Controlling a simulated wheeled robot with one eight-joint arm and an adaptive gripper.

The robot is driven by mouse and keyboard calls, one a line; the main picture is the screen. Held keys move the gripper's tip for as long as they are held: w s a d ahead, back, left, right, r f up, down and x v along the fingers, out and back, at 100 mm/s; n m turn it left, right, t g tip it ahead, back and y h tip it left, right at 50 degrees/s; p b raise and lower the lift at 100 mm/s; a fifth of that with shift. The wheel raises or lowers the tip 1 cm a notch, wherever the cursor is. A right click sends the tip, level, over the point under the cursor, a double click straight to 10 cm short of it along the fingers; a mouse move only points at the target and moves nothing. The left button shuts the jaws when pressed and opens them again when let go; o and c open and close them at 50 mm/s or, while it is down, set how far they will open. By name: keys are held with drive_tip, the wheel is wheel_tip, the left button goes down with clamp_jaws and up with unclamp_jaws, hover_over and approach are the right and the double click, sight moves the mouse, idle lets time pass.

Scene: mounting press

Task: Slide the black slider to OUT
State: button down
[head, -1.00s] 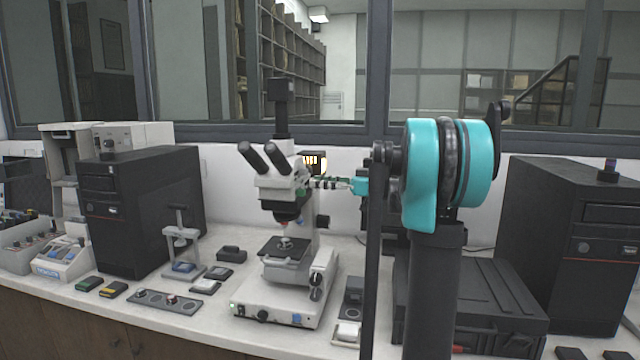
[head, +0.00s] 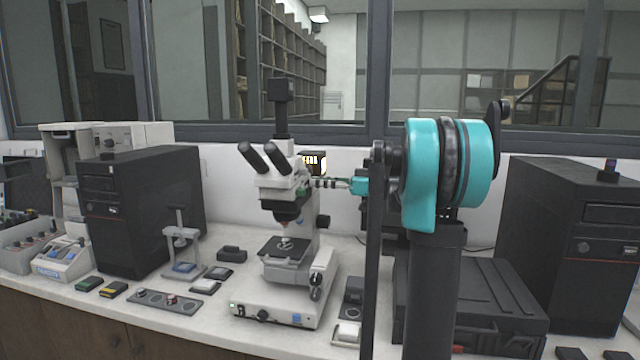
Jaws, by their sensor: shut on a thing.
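The white microscope (head: 268,181) stands on the bench, with black eyepieces, a black camera on top and a black stage. My gripper (head: 303,187) reaches in from the right, level with the right side of the microscope's head. Its fingers are shut on a small part at the head's side, which I take to be the black slider. The fingers cover the slider, and it is too small to make out. The OUT marking cannot be read in this view.
A black computer tower (head: 135,210) stands left of the microscope and another (head: 565,240) at the far right. A small stand (head: 182,240) and a low control strip (head: 165,300) lie to the left. A black case (head: 470,300) sits behind my arm.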

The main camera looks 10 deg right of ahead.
drive_tip(key=shift+s+a+f, duration=0.1)
drive_tip(key=shift+s+a, duration=0.25)
drive_tip(key=shift+s, duration=0.45)
drive_tip(key=shift+s+a, duration=0.3)
drive_tip(key=shift+s, duration=0.45)
drive_tip(key=c, duration=1.5)
unclamp_jaws()
approach(305, 184)
drive_tip(key=v, duration=0.6)
drive_tip(key=shift+s, duration=0.1)
